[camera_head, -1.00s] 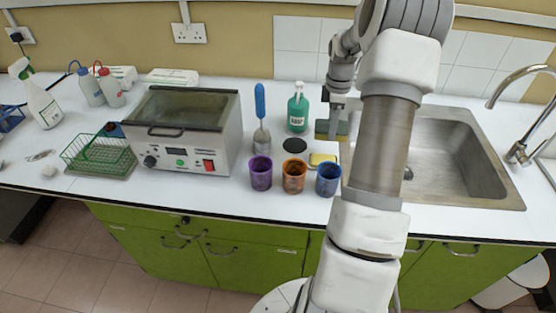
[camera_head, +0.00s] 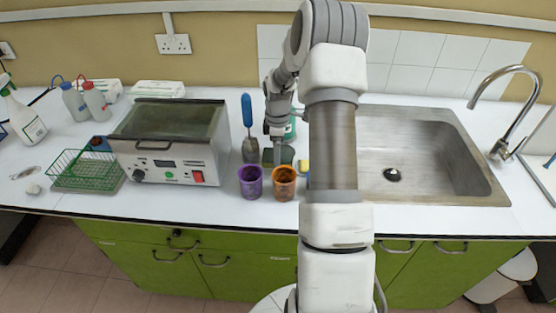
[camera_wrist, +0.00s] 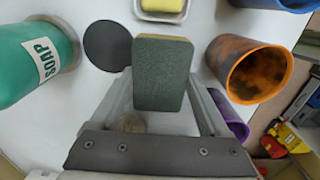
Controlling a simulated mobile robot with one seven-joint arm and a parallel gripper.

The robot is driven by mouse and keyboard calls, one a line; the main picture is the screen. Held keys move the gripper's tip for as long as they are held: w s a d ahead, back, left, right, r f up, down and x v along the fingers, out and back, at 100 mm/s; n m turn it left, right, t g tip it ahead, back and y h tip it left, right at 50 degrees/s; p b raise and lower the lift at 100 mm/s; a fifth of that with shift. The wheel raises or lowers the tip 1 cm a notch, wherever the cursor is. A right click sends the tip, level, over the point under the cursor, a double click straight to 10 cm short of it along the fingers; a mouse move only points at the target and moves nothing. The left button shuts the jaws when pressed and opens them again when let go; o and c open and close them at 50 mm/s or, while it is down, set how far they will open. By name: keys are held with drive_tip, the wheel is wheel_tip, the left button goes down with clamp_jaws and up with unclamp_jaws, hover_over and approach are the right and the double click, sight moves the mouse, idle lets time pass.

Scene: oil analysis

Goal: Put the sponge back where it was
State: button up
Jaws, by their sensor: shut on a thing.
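My gripper (camera_wrist: 163,100) is shut on a sponge (camera_wrist: 163,75) with a dark grey-green face and a yellow edge. In the head view my gripper (camera_head: 277,146) holds the sponge (camera_head: 278,156) low over the counter, left of the sink. A flat black disc (camera_wrist: 107,45) lies on the counter just left of the sponge in the wrist view. Whether the sponge touches the counter, I cannot tell. A white dish with a yellow block (camera_wrist: 162,6) is beyond the sponge; part of the yellow block (camera_head: 303,166) shows beside my arm in the head view.
A green soap bottle (camera_wrist: 30,60) stands close on the left in the wrist view. An orange cup (camera_head: 284,184) and a purple cup (camera_head: 250,182) stand in front. A blue cup (camera_wrist: 285,3) is partly cut off. The sink (camera_head: 425,155) is right; a heating bath (camera_head: 170,142) is left.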

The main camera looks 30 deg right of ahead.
drive_tip(key=shift+f, duration=1.7)
drive_tip(key=shift+f, duration=0.25)
drive_tip(key=o, duration=1.2)
drive_tip(key=shift+r, duration=0.1)
drive_tip(key=shift+c, duration=0.2)
drive_tip(key=shift+r, duration=0.1)
wheel_tip(320, 180, up, 12)
drive_tip(key=shift+r, duration=0.1)
